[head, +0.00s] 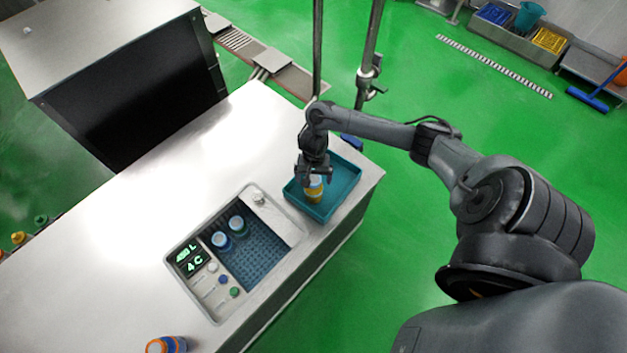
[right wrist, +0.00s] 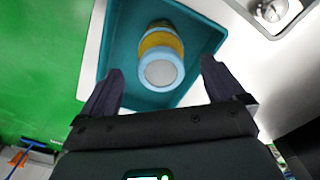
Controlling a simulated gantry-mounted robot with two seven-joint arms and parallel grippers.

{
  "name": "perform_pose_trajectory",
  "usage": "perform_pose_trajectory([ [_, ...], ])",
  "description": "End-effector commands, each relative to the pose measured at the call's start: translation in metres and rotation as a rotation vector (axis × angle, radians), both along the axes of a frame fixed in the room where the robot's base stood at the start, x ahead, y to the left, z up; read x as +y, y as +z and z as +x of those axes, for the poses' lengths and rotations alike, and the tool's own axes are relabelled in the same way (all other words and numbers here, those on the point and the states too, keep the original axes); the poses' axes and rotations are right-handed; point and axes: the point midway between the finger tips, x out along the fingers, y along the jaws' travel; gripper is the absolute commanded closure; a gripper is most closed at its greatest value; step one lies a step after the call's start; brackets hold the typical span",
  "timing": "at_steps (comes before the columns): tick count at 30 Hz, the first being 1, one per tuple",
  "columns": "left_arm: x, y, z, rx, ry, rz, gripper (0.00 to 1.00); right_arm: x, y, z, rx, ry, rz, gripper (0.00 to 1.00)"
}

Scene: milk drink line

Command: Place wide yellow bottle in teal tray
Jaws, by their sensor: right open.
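The teal tray (head: 343,190) lies near the right end of the white counter. The yellow bottle (head: 314,190) is in the tray, below my right gripper (head: 314,174). In the right wrist view, the bottle (right wrist: 160,45) shows a yellow middle and a pale blue end, inside the walls of the tray (right wrist: 122,38). My right gripper (right wrist: 161,70) is open there, one finger on each side of the bottle with clear gaps. The gripper hides the bottle's upper part in the head view. My left gripper is not in view.
A recessed blue basin (head: 262,262) with two blue-topped bottles (head: 228,233) and a control panel (head: 190,258) sits left of the tray. An orange and blue bottle (head: 166,345) stands at the counter's near edge. The counter's middle is clear.

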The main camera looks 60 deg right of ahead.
Motion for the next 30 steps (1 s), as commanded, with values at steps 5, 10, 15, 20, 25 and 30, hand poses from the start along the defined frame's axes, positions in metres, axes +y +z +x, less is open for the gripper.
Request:
perform_pose_trajectory([
  [5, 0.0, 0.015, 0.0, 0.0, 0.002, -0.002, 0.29, -0.001, 0.034, 0.0, -0.001, 0.001, 0.0, 0.04],
  [10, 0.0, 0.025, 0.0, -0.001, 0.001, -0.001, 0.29, 0.0, 0.052, 0.001, -0.003, 0.003, -0.001, 0.04],
  [15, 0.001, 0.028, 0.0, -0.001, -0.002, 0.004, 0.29, 0.021, 0.048, 0.004, -0.038, 0.093, 0.006, 0.04],
  [20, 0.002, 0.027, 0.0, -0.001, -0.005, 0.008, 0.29, 0.081, 0.032, 0.013, -0.156, 0.35, 0.01, 0.04],
  [25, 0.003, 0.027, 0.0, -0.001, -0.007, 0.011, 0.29, 0.168, 0.033, 0.016, -0.34, 0.685, -0.039, 0.04],
  [30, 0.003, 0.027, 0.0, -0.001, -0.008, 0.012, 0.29, 0.229, 0.062, 0.001, -0.454, 0.93, -0.145, 0.04],
])
